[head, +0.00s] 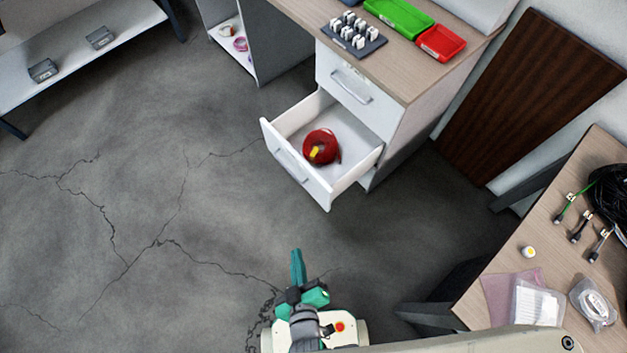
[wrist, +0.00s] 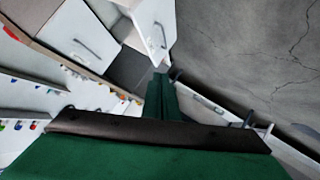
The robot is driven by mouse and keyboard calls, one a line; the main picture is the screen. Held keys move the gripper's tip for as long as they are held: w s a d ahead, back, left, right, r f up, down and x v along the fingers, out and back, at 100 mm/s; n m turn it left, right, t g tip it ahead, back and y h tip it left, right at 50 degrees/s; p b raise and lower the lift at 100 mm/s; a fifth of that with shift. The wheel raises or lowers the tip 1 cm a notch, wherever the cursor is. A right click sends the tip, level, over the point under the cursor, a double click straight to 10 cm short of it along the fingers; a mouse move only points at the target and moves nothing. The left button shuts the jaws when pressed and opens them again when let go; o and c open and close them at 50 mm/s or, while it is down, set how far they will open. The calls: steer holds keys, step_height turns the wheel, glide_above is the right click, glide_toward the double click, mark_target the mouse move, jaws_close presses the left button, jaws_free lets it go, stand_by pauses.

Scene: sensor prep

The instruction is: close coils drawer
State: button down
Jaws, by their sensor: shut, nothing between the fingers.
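The open drawer (head: 292,176) is the lower one in a white desk pedestal. It is pulled well out, with a pale bar handle on its front. A red coil (head: 321,147) with a yellow label lies inside it. My gripper (head: 297,254) has teal fingers and is shut and empty. It is over the floor, below the drawer front in the head view and apart from it. In the wrist view the gripper's fingers (wrist: 161,82) point into the scene, and white panels with handles show around them; I cannot tell which panel is the open drawer.
Above the open drawer is a closed drawer (head: 357,87). The desktop (head: 400,72) bears a green tray (head: 398,16), a red tray (head: 441,43) and a dark rack (head: 354,36). A second table (head: 505,262) stands at right. Cracked grey floor (head: 150,200) is clear at left.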

steer(key=w+a+f+n+g, duration=0.25)
steer(key=w+f+n, duration=0.3)
steer(key=f, duration=0.35)
steer(key=n+g+h, duration=0.4)
steer(key=n+h, duration=0.4)
steer(key=n, duration=0.5)
glide_toward(318, 182)
steer(key=s+f+x, duration=0.1)
steer(key=x, duration=0.3)
steer(key=shift+w+d, duration=0.5)
steer(key=shift+w, duration=0.2)
steer(key=shift+w, duration=0.15)
